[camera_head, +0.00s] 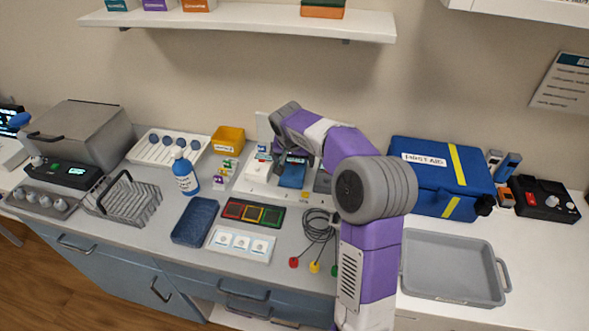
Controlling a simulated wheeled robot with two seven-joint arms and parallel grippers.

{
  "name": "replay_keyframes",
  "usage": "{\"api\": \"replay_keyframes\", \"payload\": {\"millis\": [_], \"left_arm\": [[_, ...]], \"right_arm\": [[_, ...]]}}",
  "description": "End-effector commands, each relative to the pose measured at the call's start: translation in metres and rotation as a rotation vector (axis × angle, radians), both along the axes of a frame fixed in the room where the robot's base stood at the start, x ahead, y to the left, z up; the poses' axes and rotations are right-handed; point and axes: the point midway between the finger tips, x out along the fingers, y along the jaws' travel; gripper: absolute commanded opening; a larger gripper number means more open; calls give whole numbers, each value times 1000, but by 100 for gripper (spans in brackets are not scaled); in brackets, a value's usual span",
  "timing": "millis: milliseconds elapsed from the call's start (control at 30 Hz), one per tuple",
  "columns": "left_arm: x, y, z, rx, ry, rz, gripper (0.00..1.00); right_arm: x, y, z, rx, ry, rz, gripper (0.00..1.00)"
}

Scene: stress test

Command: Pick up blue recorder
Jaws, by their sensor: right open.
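A blue box-shaped object (292,174), which looks like the blue recorder, sits on a white stand (256,187) near the back of the counter. My right arm reaches in from the bottom and bends left over the counter. My right gripper (291,157) is open right at the top of the blue object. The wrist partly hides the fingers, and I cannot tell whether they touch the object. My left gripper is not in view.
A blue first aid case (426,203) and an empty grey tray (452,268) lie right of my arm. Left are a blue bottle (185,174), a yellow bin (228,139) and a dark blue tray (195,221). Cables (318,228) lie in front. A shelf (240,19) hangs above.

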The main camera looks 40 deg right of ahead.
Motion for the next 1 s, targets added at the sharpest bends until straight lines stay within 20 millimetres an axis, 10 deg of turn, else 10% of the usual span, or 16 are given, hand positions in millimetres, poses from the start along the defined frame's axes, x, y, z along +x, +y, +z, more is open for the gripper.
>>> {"api": "replay_keyframes", "payload": {"millis": [467,867,1000], "left_arm": [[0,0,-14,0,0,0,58],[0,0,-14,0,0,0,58],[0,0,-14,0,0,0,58]], "right_arm": [[11,-11,-36,0,1,0,100],[10,-11,-35,0,0,-1,39],[10,-11,-35,0,0,-1,38]]}}
